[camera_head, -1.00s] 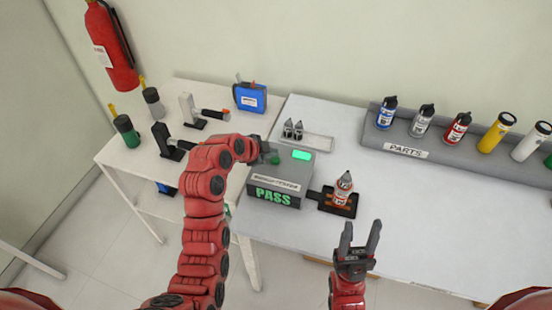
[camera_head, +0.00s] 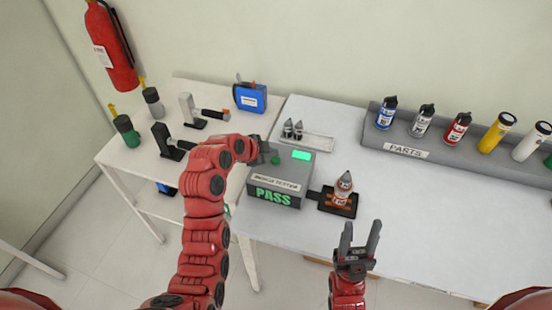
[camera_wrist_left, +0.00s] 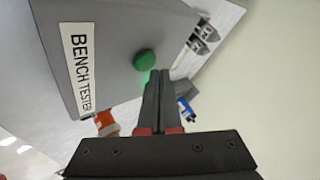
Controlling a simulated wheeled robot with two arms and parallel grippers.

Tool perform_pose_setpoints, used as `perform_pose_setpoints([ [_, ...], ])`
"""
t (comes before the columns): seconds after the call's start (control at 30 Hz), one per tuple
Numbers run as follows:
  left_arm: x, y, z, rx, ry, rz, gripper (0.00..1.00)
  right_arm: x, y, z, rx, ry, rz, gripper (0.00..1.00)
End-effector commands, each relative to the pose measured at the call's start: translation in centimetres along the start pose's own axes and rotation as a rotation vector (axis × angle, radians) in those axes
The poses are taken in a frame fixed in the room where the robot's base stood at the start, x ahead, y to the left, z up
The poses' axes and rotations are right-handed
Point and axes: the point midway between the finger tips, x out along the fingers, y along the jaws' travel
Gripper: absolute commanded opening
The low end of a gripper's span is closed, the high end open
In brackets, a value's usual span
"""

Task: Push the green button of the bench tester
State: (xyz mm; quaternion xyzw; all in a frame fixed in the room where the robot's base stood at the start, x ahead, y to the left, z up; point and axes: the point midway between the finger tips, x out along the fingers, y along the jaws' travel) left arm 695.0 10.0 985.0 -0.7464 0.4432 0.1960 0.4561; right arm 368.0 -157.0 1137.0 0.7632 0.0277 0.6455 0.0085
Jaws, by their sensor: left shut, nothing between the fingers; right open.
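The bench tester (camera_head: 292,175) is a grey box at the left end of the grey-white table. Its front display reads PASS in green, and a green lamp is lit on its top. Its green button (camera_head: 275,160) is on top near the left side; in the left wrist view the button (camera_wrist_left: 145,60) is just beyond my fingertips. My left gripper (camera_head: 266,155) is shut and empty, close beside the button; I cannot tell whether it touches. A red-and-white bottle (camera_head: 343,186) stands on the tester's black side tray (camera_head: 349,208).
A grey PARTS rack (camera_head: 385,148) with several bottles stands along the back right. A small tray (camera_head: 318,143) with dark-tipped pieces lies behind the tester. A white side table (camera_head: 165,95) at left holds tools and a blue box (camera_head: 250,97).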

Motion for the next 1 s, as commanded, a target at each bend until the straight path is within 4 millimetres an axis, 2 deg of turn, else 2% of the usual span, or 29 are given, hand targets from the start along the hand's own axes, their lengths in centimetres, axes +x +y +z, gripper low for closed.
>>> perform_pose_setpoints([
  [0.2,0.1,0.1,0.1,0.0,0.0,0.0,0.0,-0.2,0.0,0.0,0.0,0.0,0.0,0.5],
  [0.53,0.7,0.5,0.5,0.001,0.0,0.0,0.0,-1.8,-0.1,0.3,0.0,0.0,0.0,0.5],
  [1.0,0.7,0.5,0.5,0.0,0.0,0.0,0.0,-1.8,-0.1,0.3,0.0,0.0,0.0,0.5],
])
